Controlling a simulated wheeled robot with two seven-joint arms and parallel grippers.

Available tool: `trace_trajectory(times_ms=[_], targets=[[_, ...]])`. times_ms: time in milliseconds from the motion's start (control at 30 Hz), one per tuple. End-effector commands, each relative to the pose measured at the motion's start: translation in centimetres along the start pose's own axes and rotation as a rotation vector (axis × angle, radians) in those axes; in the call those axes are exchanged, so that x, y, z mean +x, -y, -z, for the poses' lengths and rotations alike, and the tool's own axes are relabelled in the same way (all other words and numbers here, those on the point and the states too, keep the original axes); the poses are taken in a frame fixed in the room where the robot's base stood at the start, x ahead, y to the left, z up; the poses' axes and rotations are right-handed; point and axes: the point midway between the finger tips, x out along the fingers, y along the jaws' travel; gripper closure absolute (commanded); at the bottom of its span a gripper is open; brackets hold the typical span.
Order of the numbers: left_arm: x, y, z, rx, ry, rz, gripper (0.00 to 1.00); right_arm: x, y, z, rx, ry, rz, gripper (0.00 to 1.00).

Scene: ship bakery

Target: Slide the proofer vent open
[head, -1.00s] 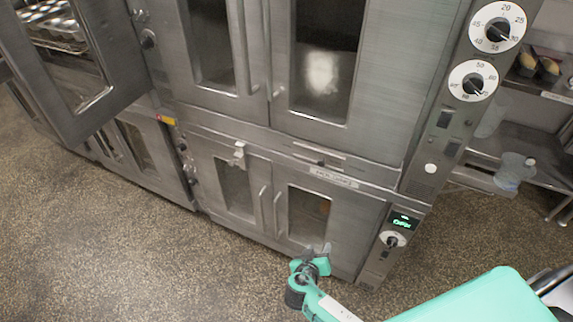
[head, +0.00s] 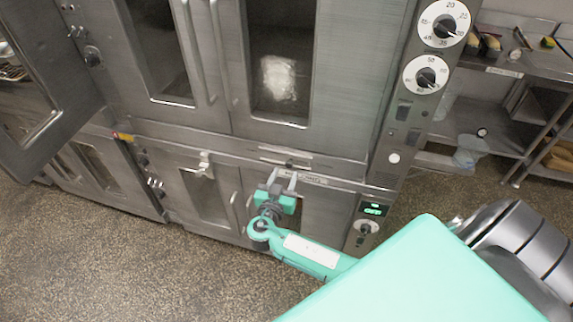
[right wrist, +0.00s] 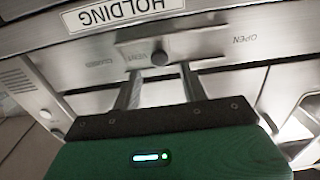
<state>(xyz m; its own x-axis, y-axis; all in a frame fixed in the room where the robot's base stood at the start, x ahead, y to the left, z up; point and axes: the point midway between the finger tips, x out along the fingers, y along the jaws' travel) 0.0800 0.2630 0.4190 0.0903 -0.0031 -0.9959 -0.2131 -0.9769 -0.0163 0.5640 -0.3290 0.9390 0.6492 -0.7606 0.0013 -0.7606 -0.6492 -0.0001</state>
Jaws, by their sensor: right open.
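The proofer vent is a metal slide strip (head: 268,158) above the lower doors in the head view. In the right wrist view the vent plate (right wrist: 205,48) carries the words CLOSED, VENT and OPEN, with OPEN towards the right. A dark round knob (right wrist: 159,57) sits on it near the VENT marking, left of OPEN. My right gripper (head: 283,174) is open just below the strip. In the right wrist view its two fingers (right wrist: 160,70) point at the plate, one on each side of the knob and apart from it. Contact with the plate cannot be told. My left gripper is out of view.
A HOLDING label (right wrist: 122,13) is next to the vent. A latch (head: 204,165) and door handles stick out nearby. A control panel with dials (head: 426,75) stands right of the doors. An oven door (head: 40,130) hangs open at left. The floor (head: 130,260) in front is clear.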

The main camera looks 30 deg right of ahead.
Motion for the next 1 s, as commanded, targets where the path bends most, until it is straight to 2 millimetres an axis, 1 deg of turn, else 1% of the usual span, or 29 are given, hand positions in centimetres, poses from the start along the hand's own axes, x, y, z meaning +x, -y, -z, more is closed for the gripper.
trace_trajectory(times_ms=[33,100,200,367,600,667,800,833,1000], targets=[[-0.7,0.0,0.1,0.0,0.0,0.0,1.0,0.9,0.0,0.4,-0.002,-0.002,-0.002,0.56],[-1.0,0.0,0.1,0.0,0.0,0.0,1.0,1.9,0.0,0.3,-0.002,-0.001,-0.001,0.56],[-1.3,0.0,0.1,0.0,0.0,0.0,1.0,2.8,0.0,0.2,-0.001,0.0,0.0,0.56],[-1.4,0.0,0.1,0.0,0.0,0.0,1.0,3.5,0.0,0.0,0.0,0.002,0.0,0.56],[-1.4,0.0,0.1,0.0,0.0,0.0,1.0,3.5,0.0,-0.1,0.0,0.002,0.0,0.56],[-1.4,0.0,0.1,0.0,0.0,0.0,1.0,3.5,0.0,-0.1,0.0,0.002,0.0,0.68],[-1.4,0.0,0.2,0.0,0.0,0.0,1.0,3.5,0.0,-0.1,0.0,0.002,0.0,0.96],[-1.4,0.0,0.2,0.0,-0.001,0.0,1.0,3.5,0.0,-0.1,0.0,0.002,0.0,1.0],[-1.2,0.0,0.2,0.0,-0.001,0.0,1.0,3.5,0.0,-0.1,0.0,0.002,0.0,1.0]])
